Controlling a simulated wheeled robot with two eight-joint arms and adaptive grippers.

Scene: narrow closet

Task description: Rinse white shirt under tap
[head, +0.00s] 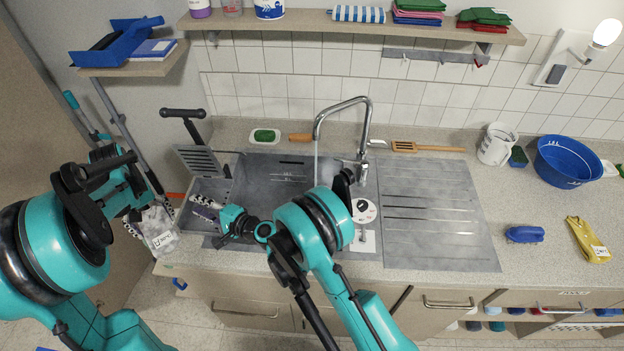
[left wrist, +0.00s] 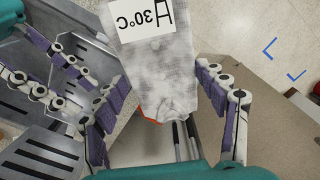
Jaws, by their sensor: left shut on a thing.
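The white shirt (head: 160,236) hangs as a grey-white bundle left of the sink, in front of the counter. In the left wrist view the shirt (left wrist: 160,70) shows a label reading 30°C. My left gripper (left wrist: 160,115) is shut on the shirt, with purple pads on either side of it; in the head view it (head: 140,218) is partly hidden. My right gripper (head: 205,208) is over the left part of the sink, beside the shirt; its fingers look apart and empty. The tap (head: 345,108) arches over the sink basin (head: 265,175), with a thin pale stream under its spout.
A ribbed drainboard (head: 435,220) lies right of the basin. Shelves hang above.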

